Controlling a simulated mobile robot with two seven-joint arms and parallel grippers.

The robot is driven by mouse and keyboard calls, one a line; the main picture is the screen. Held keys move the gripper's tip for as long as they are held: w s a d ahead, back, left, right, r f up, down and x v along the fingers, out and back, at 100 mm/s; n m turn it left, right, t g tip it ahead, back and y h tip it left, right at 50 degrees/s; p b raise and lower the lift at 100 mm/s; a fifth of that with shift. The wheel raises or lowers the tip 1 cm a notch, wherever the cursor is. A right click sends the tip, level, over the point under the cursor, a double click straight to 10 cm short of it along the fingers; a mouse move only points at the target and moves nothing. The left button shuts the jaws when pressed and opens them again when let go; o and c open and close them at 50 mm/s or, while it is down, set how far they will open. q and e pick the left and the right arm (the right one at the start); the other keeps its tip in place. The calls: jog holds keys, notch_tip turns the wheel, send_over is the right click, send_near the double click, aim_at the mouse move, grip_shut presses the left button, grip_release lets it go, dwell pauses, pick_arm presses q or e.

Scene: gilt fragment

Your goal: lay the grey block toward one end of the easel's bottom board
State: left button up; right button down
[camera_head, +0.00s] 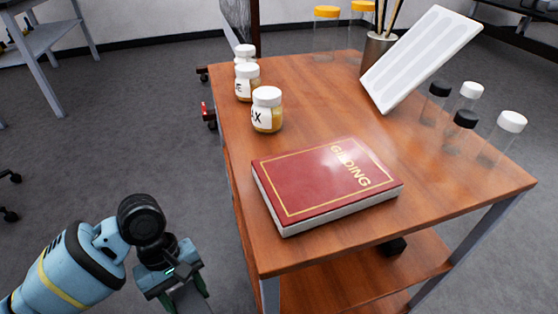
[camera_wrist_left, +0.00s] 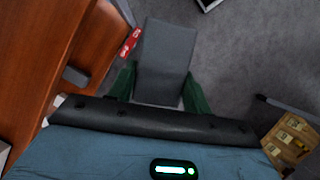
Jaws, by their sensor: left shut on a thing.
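My left gripper (camera_head: 185,296) is at the bottom left of the head view, over the floor beside the wooden cart. In the left wrist view its green fingers (camera_wrist_left: 158,88) are shut on the grey block (camera_wrist_left: 166,55), one on each side. The block is a plain, long grey piece that sticks out past the fingers. In the head view it is mostly cut off by the bottom edge. I cannot make out the easel or its bottom board in either view. My right gripper is not in view.
The wooden cart (camera_head: 310,110) holds a red book (camera_head: 322,180), several white-lidded jars (camera_head: 267,112), vials (camera_head: 508,128), a white tilted tray (camera_head: 420,60) and a brush pot (camera_head: 377,50). Its lower shelf (camera_head: 350,283) holds a dark item. Open grey floor (camera_head: 130,130) lies left of it.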

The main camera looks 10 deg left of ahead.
aim_at(185, 291)
pick_arm(q)
notch_tip(185, 291, up, 16)
jog(key=m+g+y, duration=0.1)
jog(key=m+y, duration=0.2)
jog(key=m, duration=0.5)
jog(key=shift+w+a+f+m, duration=0.25)
jog(key=shift+w+a+m, duration=0.1)
jog(key=shift+a+m, duration=0.05)
